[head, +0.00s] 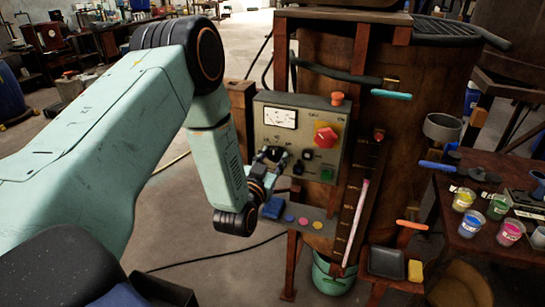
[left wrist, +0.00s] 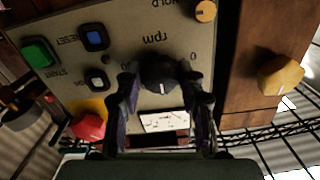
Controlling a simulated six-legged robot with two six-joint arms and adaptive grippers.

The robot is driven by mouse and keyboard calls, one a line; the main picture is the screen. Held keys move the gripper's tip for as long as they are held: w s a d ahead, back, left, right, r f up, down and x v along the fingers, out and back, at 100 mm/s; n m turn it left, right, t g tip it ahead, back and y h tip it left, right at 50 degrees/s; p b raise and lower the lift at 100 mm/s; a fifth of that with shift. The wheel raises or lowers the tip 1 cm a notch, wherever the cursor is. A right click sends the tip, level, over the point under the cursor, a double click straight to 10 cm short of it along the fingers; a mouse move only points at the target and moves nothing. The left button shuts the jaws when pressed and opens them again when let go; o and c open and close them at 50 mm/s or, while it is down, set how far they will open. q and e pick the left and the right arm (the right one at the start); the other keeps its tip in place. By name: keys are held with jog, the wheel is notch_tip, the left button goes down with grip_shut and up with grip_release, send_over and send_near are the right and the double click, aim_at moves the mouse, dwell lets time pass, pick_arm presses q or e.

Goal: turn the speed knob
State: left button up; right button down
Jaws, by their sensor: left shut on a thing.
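The grey control panel (head: 270,106) stands on the front of a large brown vat (head: 425,75). The black speed knob (left wrist: 160,72), marked "rpm", sits on the panel with a pale line on its face. The wrist picture shows the panel upside down. My left gripper (head: 273,160) is at the lower left of the panel. In the left wrist view its two fingers (left wrist: 160,92) lie on either side of the knob and are shut on it. In the head view the gripper mostly hides the knob. My right gripper is in neither view.
Near the knob are a dial meter (head: 281,117), a red switch (head: 326,135) on yellow, a green button (head: 326,174) and a blue button (left wrist: 95,38). Below the panel is a small shelf (head: 318,226) with coloured discs. A table with paint cups (head: 463,199) stands at right.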

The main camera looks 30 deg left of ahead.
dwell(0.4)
pick_arm(q)
jog(key=o, duration=1.2)
jog(key=shift+s, duration=0.1)
jog(key=v, duration=1.2)
jog(key=shift+d+r, duration=0.1)
